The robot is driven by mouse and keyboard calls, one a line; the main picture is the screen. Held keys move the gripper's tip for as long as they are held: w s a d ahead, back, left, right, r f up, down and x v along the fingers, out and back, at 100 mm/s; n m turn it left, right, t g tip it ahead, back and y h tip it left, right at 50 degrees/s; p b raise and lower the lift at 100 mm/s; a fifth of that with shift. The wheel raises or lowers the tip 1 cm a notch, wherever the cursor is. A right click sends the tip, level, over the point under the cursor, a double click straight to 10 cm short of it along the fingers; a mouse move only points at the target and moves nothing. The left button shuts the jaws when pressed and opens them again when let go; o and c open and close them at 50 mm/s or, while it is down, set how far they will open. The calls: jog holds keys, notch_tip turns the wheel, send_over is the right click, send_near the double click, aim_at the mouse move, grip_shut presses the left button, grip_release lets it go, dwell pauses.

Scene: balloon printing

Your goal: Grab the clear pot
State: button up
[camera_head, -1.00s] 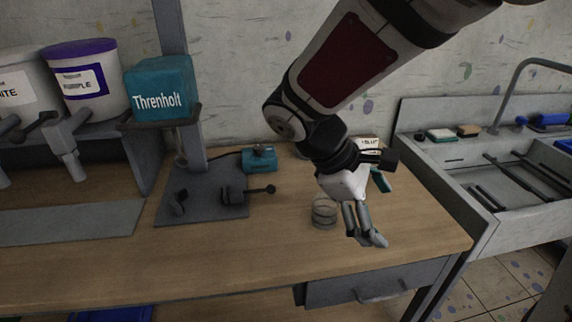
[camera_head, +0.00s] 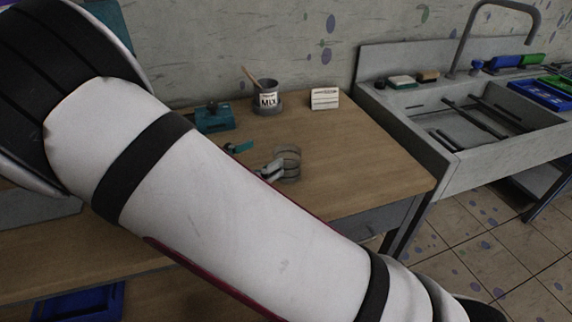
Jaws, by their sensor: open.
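The clear pot (camera_head: 289,160) stands on the wooden workbench right of the middle, a see-through round jar with dark rings. My gripper (camera_head: 258,158) is beside it on its left, with a teal finger farther back and a grey finger close to the pot's left side. The gripper is open. I cannot tell whether the grey finger touches the pot or overlaps it in view. The palm and wrist are hidden behind my own arm, which crosses the picture.
A grey MIX cup (camera_head: 267,98) holding a stick, a small white labelled card (camera_head: 325,98) and a teal device (camera_head: 214,117) stand at the back of the workbench (camera_head: 370,165). The sink (camera_head: 450,150) adjoins on the right. The bench right of the pot is clear.

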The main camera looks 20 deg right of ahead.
aim_at(287, 164)
notch_tip(287, 164, down, 5)
jog(key=shift+d+f, duration=0.1)
jog(key=x, duration=0.7)
jog(key=shift+d, duration=0.15)
jog(key=shift+c, duration=0.2)
jog(key=c, duration=1.1)
